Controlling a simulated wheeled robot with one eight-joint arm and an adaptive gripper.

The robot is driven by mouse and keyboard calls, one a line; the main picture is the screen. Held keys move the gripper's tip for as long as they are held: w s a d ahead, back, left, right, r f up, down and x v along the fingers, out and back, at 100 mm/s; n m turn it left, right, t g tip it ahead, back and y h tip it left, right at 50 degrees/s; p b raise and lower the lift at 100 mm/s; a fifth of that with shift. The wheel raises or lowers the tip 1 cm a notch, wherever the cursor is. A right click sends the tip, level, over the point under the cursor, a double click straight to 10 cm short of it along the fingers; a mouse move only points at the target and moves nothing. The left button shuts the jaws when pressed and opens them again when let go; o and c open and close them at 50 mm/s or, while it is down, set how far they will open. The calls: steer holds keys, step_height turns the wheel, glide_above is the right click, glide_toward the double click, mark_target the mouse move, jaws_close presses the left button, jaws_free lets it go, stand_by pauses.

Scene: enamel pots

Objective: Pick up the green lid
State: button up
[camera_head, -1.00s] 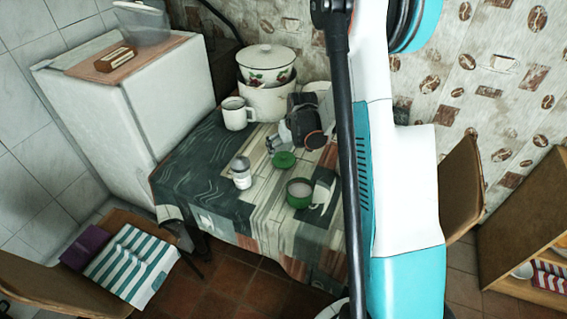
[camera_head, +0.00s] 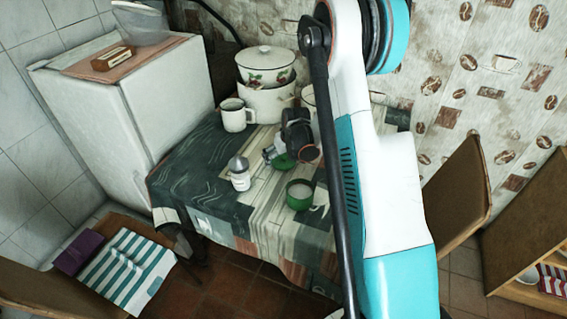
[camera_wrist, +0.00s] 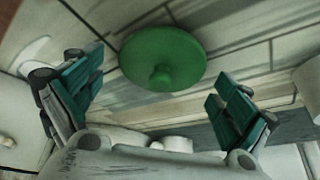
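The green lid (camera_head: 283,162) lies on the patterned tablecloth, partly hidden behind my gripper in the head view. In the wrist view the round green lid (camera_wrist: 165,50) shows whole, with its knob facing the camera. My gripper (camera_head: 274,153) is just above the lid on its far side. I cannot tell the exact height left above the lid.
A green pot (camera_head: 300,195) stands close in front of the lid. A white shaker-like jar (camera_head: 239,174) stands to the left. A white mug (camera_head: 236,115) and stacked enamel pots (camera_head: 267,100) stand behind. The tablecloth's left front (camera_head: 190,185) is clear.

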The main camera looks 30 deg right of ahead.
steer(key=c, duration=0.8)
steer(key=shift+r, duration=0.15)
